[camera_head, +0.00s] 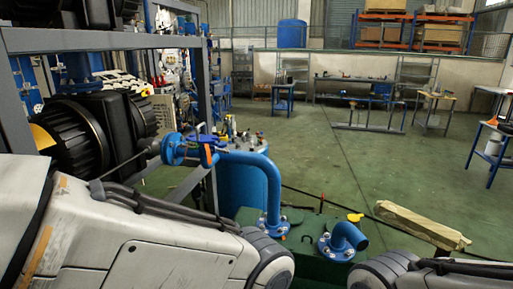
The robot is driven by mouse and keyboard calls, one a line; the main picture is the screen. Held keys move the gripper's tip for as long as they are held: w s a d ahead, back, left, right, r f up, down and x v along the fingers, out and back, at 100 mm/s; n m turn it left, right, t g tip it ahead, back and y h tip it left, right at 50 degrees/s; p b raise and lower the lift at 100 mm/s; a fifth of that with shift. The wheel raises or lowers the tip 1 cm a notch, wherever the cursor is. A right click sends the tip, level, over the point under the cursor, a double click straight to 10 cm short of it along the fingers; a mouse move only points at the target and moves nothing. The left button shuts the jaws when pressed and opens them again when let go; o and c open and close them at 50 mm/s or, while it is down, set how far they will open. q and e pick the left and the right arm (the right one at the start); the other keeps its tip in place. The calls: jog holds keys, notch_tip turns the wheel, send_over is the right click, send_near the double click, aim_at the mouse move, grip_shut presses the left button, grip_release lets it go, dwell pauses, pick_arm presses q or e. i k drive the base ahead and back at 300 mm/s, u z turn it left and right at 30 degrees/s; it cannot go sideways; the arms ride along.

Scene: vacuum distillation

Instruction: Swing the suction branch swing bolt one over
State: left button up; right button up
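A blue flange (173,149) sits at the left end of a blue bent pipe (262,165), left of the middle. An orange part (209,152) and blue fittings are just right of the flange. Swing bolts are too small to make out. My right gripper is out of view; only a pale arm part shows at the bottom right.
A blue vessel (238,193) stands behind the bent pipe. A short blue elbow pipe (346,238) rises at the bottom middle, near a yellow handle (355,217). A beige wrapped bundle (420,224) lies to its right. A grey frame (100,40) crosses the upper left.

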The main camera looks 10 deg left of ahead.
aim_at(220, 150)
jog(key=u, duration=0.15)
jog(key=i, duration=0.9)
jog(key=u, duration=0.55)
